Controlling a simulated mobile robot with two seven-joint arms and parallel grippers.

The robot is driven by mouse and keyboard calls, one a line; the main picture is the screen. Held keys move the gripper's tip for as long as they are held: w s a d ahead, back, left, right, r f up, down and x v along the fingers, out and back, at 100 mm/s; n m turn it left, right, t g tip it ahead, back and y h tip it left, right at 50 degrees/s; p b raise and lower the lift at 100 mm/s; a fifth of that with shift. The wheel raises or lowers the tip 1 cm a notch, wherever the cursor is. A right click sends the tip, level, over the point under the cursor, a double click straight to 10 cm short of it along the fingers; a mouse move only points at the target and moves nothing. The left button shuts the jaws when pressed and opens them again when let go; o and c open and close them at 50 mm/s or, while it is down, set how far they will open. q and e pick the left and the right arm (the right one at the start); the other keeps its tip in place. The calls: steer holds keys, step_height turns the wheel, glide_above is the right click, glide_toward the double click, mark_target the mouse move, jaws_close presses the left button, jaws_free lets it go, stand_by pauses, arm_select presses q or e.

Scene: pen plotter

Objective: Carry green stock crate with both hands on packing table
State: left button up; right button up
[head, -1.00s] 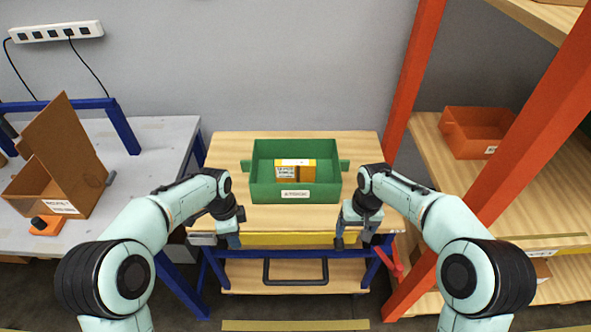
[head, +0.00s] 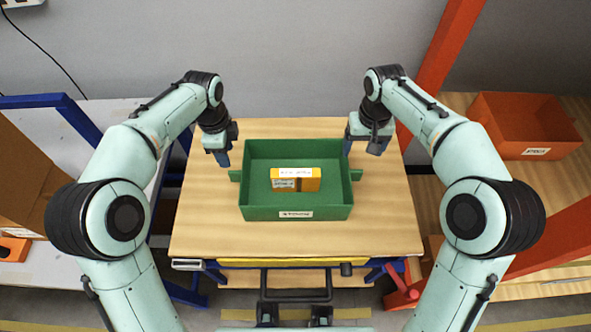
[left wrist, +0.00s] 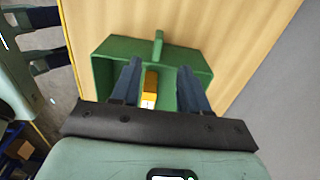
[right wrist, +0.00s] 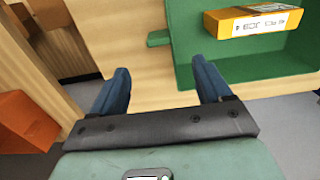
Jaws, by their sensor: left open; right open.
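The green stock crate (head: 297,212) stands upright on the wooden packing table (head: 205,225), with a tab handle on its left and right sides. An orange-yellow box (head: 296,180) with a white label lies inside it. My left gripper (head: 222,160) is open and empty above the table, just off the crate's left handle; the left wrist view shows the crate (left wrist: 108,70) and its handle (left wrist: 158,42) beyond the fingers. My right gripper (head: 352,148) is open and empty near the right handle, which shows in the right wrist view (right wrist: 159,38) ahead of the fingers.
At the left are a grey table with a blue frame (head: 80,120) and a brown box (head: 30,180). The tabletop around the crate is clear.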

mark_target(235, 181)
arm_select(q)
steer(key=shift+s, duration=0.25)
arm_select(e)
steer(key=shift+s, duration=0.25)
arm_select(q)
step_height(235, 181, down, 13)
steer(key=shift+w+f, duration=0.1)
steer(key=shift+f, duration=0.1)
arm_select(e)
step_height(235, 181, down, 13)
steer(key=shift+w+f, duration=0.1)
steer(key=shift+f, duration=0.1)
arm_select(q)
jaws_close()
arm_select(e)
steer(key=c, duration=0.9)
jaws_close()
arm_select(q)
steer(key=shift+r, duration=0.1)
arm_select(e)
steer(key=shift+r, duration=0.1)
